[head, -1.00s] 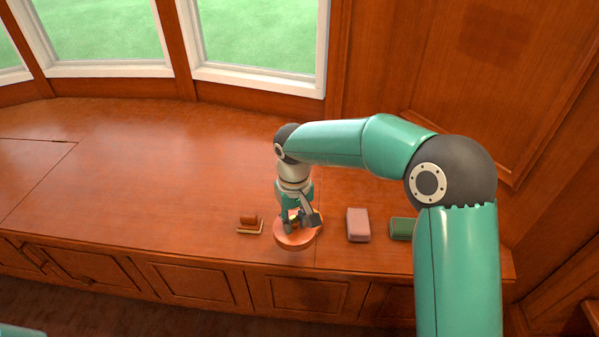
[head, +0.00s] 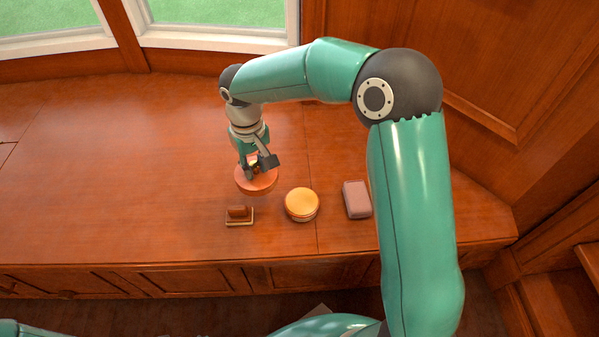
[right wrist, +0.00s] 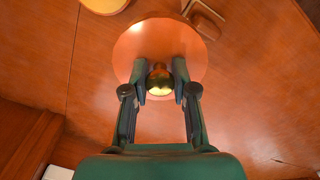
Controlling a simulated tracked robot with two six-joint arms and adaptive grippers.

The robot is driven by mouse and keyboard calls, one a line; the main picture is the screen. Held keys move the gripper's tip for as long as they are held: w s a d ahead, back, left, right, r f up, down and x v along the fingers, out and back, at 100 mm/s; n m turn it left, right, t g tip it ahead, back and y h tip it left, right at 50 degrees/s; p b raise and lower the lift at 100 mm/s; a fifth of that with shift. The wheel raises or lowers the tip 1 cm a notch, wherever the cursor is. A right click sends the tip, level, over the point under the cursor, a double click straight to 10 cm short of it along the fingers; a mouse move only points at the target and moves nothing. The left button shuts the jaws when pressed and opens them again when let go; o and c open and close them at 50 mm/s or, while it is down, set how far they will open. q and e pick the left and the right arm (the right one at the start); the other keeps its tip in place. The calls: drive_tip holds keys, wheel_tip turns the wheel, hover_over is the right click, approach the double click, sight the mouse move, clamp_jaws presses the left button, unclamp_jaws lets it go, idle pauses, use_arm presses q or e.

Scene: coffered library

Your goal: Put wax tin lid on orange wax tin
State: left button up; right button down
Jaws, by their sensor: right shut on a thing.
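The wax tin lid (head: 258,184) is a flat orange-red disc with a brass knob (right wrist: 160,82). My right gripper (head: 256,167) is shut on this knob, one finger on each side in the right wrist view (right wrist: 161,74). The lid seems to be held above the wooden bench top, though the gap is hard to judge. The orange wax tin (head: 302,202) is a round, low tin with a yellow-orange top. It stands right of and nearer than the lid; its edge shows at the top of the right wrist view (right wrist: 103,4). My left gripper is out of view.
A small brown block on a tan base (head: 239,217) lies left of the tin, just in front of the lid. A pink block (head: 357,199) lies right of the tin. The wooden bench (head: 110,170) is clear on the left. Windows and panelling bound it behind.

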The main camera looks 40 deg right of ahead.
drive_tip(key=s+d+f+m+p, duration=0.15)
drive_tip(key=s+d+m, duration=0.25)
drive_tip(key=s+d, duration=0.4)
drive_tip(key=b, duration=0.3)
hover_over(302, 201)
drive_tip(key=shift+w+f, duration=0.1)
drive_tip(key=shift+f, duration=2.1)
drive_tip(key=shift+f, duration=0.1)
drive_tip(key=shift+f+b, duration=1.2)
drive_tip(key=shift+f, duration=0.2)
drive_tip(key=shift+f, duration=0.15)
drive_tip(key=c, duration=0.8)
unclamp_jaws()
drive_tip(key=shift+c, duration=0.2)
